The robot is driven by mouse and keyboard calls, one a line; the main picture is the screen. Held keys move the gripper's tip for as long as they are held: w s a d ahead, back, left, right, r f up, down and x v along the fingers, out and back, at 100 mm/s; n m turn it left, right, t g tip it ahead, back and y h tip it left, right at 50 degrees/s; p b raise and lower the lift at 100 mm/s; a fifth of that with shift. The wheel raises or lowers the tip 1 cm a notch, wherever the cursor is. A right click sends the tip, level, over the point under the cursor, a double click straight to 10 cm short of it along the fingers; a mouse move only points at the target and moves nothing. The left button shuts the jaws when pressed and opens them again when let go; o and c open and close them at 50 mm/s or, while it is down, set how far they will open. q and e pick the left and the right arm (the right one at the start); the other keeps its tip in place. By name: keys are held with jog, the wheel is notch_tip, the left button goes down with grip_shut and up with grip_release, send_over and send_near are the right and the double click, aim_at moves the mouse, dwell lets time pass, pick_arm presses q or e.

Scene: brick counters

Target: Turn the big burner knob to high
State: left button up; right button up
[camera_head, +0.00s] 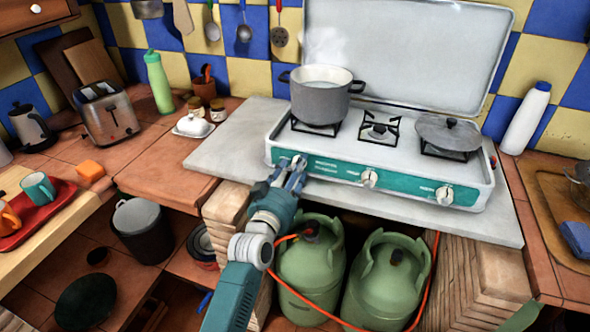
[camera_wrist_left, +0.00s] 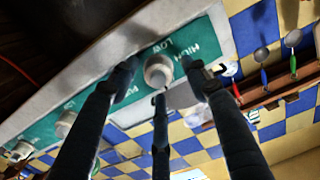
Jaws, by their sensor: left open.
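The stove (camera_head: 400,190) is white with a teal front panel and a row of three pale knobs. My left gripper (camera_head: 290,170) is at the leftmost knob, below the pot side, and mostly covers it in the head view. In the left wrist view this round knob (camera_wrist_left: 158,72) sits between my open, dark fingers (camera_wrist_left: 160,90), with the words LOW and HIGH beside it. The fingers are around the knob but not closed on it; contact cannot be told. The middle knob (camera_head: 369,178) and right knob (camera_head: 445,195) are free. My right gripper is not in view.
A steaming grey pot (camera_head: 320,100) stands on the left burner, and a lidded pan (camera_head: 449,135) on the right one. Two green gas bottles (camera_head: 311,265) with an orange hose stand below. A butter dish (camera_head: 194,125) is left of the stove.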

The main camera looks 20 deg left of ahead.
pick_arm(q)
jog(key=c, duration=1.1)
